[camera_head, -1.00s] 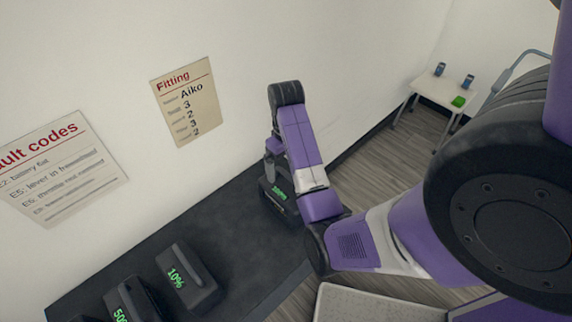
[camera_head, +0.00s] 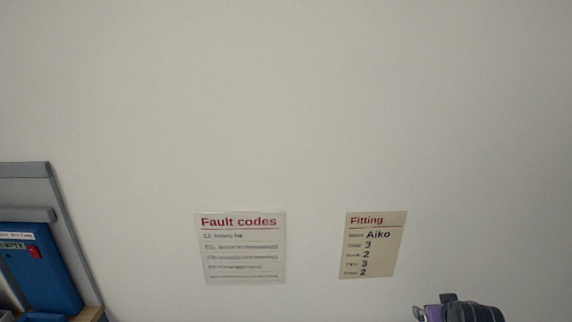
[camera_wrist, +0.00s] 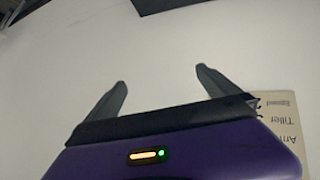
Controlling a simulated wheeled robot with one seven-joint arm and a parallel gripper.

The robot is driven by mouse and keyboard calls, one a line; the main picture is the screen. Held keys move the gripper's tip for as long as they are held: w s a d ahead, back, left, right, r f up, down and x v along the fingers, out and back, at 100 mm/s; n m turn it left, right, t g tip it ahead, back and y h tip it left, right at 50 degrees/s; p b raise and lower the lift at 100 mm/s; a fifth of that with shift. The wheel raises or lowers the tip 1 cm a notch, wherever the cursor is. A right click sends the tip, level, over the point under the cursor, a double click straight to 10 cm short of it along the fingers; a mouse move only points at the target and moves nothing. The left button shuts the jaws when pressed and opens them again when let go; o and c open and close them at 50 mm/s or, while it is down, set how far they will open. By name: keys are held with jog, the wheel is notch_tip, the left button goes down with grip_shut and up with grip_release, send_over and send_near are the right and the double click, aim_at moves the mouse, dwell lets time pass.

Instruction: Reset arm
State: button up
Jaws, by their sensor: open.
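My gripper (camera_wrist: 161,78) shows in the wrist view with its two dark fingers spread wide apart. Nothing is between the fingers, and a pale plain surface lies behind them. In the head view only a small purple and black part of my arm (camera_head: 462,312) shows at the bottom right edge. The rest of my arm is out of that view.
A fault codes sheet (camera_head: 240,248) and a fitting sheet (camera_head: 373,246) hang on the pale wall (camera_head: 300,110). A blue box (camera_head: 40,270) marked EMPTY stands by a grey panel (camera_head: 25,185) at the left. A printed sheet (camera_wrist: 288,115) shows beside my gripper in the wrist view.

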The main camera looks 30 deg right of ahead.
jog(key=s+a+r+n+t, duration=0.1)
jog(key=a+r+t, duration=0.2)
jog(key=a, duration=0.6)
jog(key=s+a+r+n+t+y, duration=0.15)
jog(key=a+t, duration=0.25)
jog(key=a, duration=0.5)
jog(key=s+a+r+n+t, duration=0.1)
jog(key=a+r+n+t, duration=0.15)
jog(key=a, duration=0.75)
jog(key=s+a+r+n+y, duration=0.2)
jog(key=s+a+y, duration=0.4)
jog(key=s+a, duration=0.9)
jog(key=shift+s+a+b, duration=0.15)
jog(key=shift+a+b, duration=0.1)
jog(key=shift+b, duration=0.05)
